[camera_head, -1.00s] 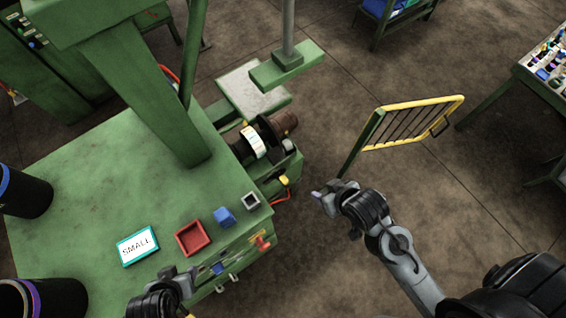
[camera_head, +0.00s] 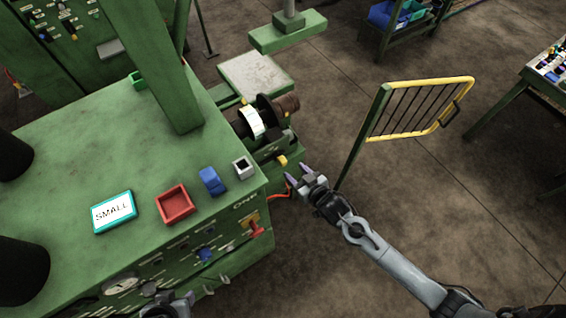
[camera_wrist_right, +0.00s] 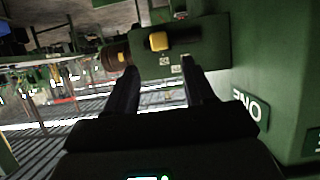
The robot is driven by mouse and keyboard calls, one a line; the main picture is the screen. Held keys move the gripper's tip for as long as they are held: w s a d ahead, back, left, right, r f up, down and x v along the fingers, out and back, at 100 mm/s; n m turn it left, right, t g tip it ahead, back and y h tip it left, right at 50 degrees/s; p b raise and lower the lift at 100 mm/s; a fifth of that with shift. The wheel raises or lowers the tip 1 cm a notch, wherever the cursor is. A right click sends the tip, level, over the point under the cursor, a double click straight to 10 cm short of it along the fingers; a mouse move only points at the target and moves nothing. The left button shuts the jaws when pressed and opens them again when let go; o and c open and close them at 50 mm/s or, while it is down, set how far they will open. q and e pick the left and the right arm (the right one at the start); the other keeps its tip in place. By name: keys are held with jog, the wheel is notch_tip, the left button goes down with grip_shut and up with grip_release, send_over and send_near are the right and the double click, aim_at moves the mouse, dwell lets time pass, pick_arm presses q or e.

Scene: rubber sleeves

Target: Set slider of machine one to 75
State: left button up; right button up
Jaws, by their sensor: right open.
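Machine one (camera_head: 110,160) is the green machine with "ONE" lettered on its edge; the lettering also shows in the right wrist view (camera_wrist_right: 250,108). A yellow slider knob (camera_head: 282,160) sits on the machine's right side. In the right wrist view the yellow knob (camera_wrist_right: 158,41) sits at the left part of a dark slot. My right gripper (camera_head: 298,173) is open and empty, just right of the knob and apart from it. Its two fingers point toward the slider panel in the wrist view. My left gripper (camera_head: 168,304) is partly cut off at the bottom edge; its jaws are unclear.
A red tray (camera_head: 174,204), a blue block (camera_head: 212,181), a grey square socket (camera_head: 243,167) and a "SMALL" sign (camera_head: 113,211) are on the machine top. A yellow gate (camera_head: 420,108) stands right of my right gripper. A red lever (camera_head: 256,229) is on the front.

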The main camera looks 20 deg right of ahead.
aim_at(284, 162)
jog(key=x, duration=0.9)
jog(key=shift+a, duration=0.1)
jog(key=shift+c, duration=0.3)
grip_shut()
